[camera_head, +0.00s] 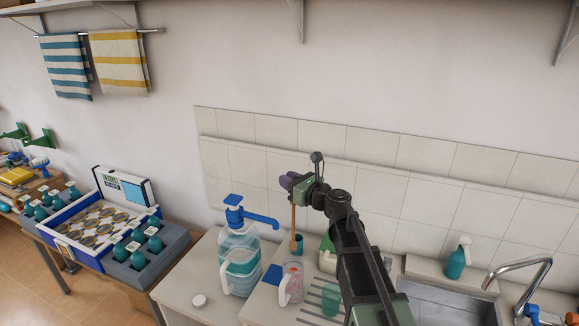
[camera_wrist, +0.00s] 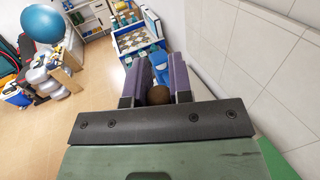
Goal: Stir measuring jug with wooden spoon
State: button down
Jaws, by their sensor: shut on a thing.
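My gripper (camera_head: 291,182) is shut on the upper end of the wooden spoon (camera_head: 294,222) and holds it about upright above the counter. In the wrist view, the spoon's brown round end (camera_wrist: 158,95) shows between the purple fingers of my gripper (camera_wrist: 160,72). The measuring jug (camera_head: 291,284), clear and pinkish with a handle at its left, stands on the counter below the spoon. The spoon's lower end is by a teal cup (camera_head: 298,241) just above the jug in the picture. I cannot tell whether its tip is inside either one.
A large water bottle with a blue pump (camera_head: 240,262) stands close left of the jug. A teal tumbler (camera_head: 331,298) stands to its right. A sink (camera_head: 440,305) with a tap and a spray bottle (camera_head: 458,260) are at right. The tiled wall is close behind.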

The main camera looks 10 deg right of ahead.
aim_at(293, 218)
notch_tip(293, 218, down, 20)
jog(key=b, duration=2)
jog(key=shift+w, duration=0.1)
dwell(2.7)
